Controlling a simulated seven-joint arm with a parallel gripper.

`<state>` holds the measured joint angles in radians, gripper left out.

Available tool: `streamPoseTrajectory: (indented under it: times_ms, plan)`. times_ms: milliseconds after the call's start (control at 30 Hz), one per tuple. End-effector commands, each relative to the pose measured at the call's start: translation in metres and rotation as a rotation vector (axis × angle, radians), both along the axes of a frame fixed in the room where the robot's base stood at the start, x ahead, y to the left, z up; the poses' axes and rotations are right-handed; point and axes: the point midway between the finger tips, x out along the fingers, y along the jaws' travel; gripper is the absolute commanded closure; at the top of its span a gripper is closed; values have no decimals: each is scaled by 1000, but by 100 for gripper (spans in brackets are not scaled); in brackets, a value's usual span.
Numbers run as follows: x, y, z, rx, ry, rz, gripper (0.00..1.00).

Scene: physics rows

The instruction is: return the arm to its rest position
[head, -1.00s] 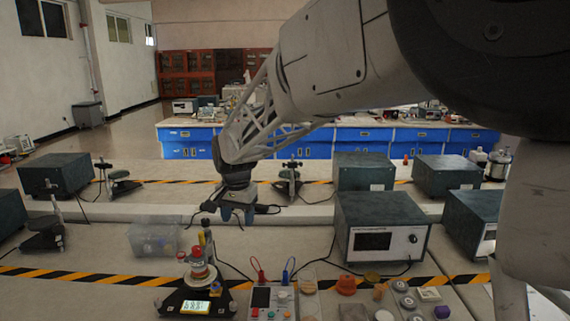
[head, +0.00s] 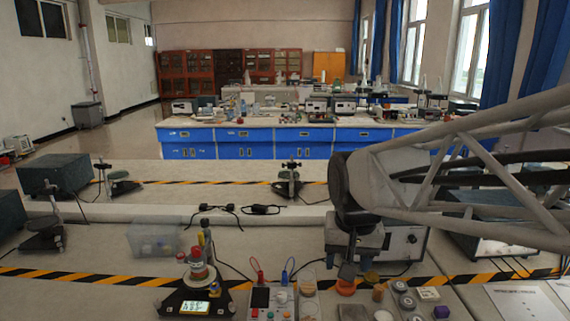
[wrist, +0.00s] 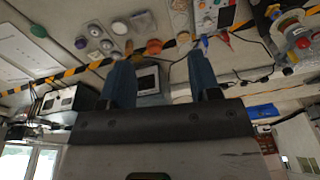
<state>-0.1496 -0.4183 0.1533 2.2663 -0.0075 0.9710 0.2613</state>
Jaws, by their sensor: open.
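My gripper (head: 348,262) is at right of centre in the head view, in front of a grey instrument box (head: 408,246) with a dial and display. My arm reaches in from the right edge, and its lattice link hides part of the back benches. In the wrist view my gripper (wrist: 160,78) shows two blue fingers spread apart with nothing between them. It is open and empty. The wrist view shows the bench upside down. How far the fingers are from the box cannot be told.
A clear bin (head: 155,238) and a black stand with a red reel (head: 199,270) are at left.

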Motion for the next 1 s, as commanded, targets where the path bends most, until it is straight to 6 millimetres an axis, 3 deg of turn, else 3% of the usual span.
streamPoseTrajectory:
  times_ms: [300, 500, 700, 1000]
  plan:
    - [-83, -46, -19, -24, -39, 44, 43]
    - [-121, -62, -33, -38, -57, 69, 43]
    - [-137, -68, -41, -46, -64, 81, 43]
    - [-139, -68, -42, -47, -64, 83, 43]
